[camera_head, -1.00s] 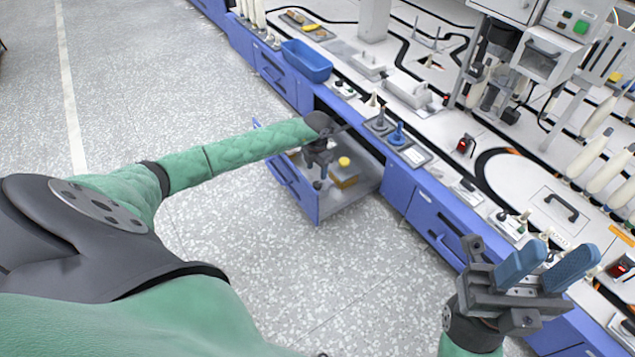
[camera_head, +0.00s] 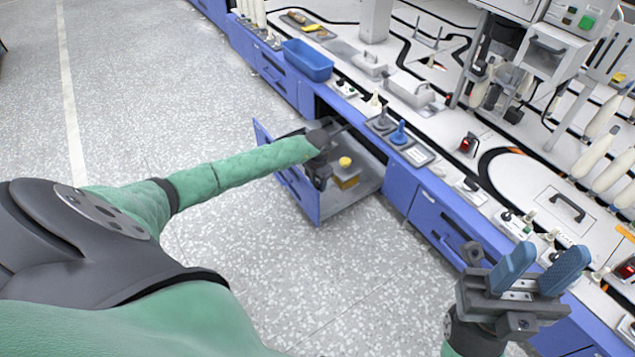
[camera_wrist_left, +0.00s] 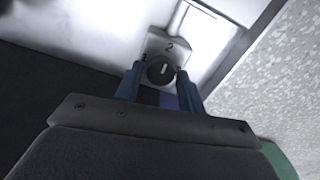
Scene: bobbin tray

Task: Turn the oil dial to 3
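A round black dial (camera_wrist_left: 160,70) with a white mark shows in the left wrist view, on a pale plate with a "2" above it. The mark runs roughly towards the 2. My left gripper's blue fingers (camera_wrist_left: 158,71) stand on either side of the dial, with narrow gaps that look open; contact is not visible. In the head view my left gripper (camera_head: 317,178) reaches down over an open drawer, and the dial is hidden there. My right gripper (camera_head: 545,255) is open and empty at the lower right, in front of the counter.
The open drawer (camera_head: 303,196) holds a yellow-topped item (camera_head: 345,163) just right of my left gripper. A blue tub (camera_head: 307,60) and blue and grey knobs (camera_head: 399,134) sit on the counter. The floor in front is clear.

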